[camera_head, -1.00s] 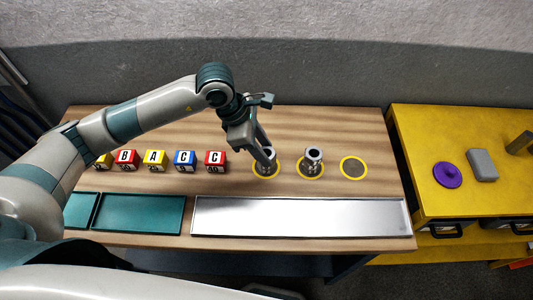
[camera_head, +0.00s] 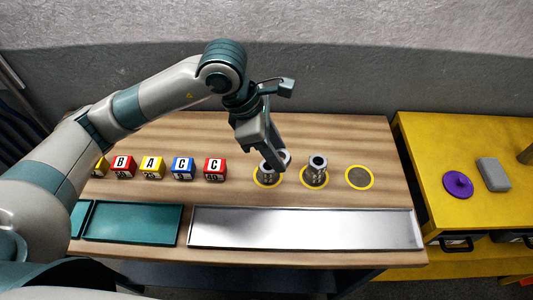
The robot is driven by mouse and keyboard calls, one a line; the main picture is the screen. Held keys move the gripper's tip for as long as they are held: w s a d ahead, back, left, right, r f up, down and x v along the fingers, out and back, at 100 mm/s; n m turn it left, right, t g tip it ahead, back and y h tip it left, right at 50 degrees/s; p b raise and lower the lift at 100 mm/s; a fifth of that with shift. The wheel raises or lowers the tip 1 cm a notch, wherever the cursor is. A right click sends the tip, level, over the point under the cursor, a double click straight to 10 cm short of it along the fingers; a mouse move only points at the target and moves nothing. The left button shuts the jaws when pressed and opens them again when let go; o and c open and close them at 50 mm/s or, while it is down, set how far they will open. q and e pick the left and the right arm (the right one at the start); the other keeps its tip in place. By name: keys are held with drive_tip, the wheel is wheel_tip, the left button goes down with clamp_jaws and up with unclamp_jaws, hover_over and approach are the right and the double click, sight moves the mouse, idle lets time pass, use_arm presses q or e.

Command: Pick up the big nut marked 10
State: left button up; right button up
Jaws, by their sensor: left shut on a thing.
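Two grey metal nut-like pieces stand at yellow-ringed spots on the wooden table, the left piece (camera_head: 265,173) and the middle piece (camera_head: 315,176). Their marks are too small to read, so I cannot tell which is the 10. My left gripper (camera_head: 273,160) points down over the left ring and is shut on a metal piece there. A pale rounded metal part (camera_head: 286,156) shows beside its finger. The fingers hide much of the grip, and I cannot tell whether the held piece is clear of the table. My right gripper is out of view.
Lettered blocks, such as the red one (camera_head: 215,169), line the left. A teal tray (camera_head: 133,222) and a long silver tray (camera_head: 305,228) lie along the front. The right yellow ring (camera_head: 359,177) is empty. A purple disc (camera_head: 458,184) and grey block (camera_head: 493,174) sit on the yellow cabinet.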

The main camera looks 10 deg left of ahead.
use_arm(q)
drive_tip(key=s+d+r+b, duration=0.2)
drive_tip(key=s+d+r, duration=0.2)
drive_tip(key=s+d, duration=0.1)
drive_tip(key=shift+d+r, duration=0.25)
drive_tip(key=shift+d, duration=0.1)
drive_tip(key=shift+w+d, duration=0.1)
drive_tip(key=shift+w, duration=0.05)
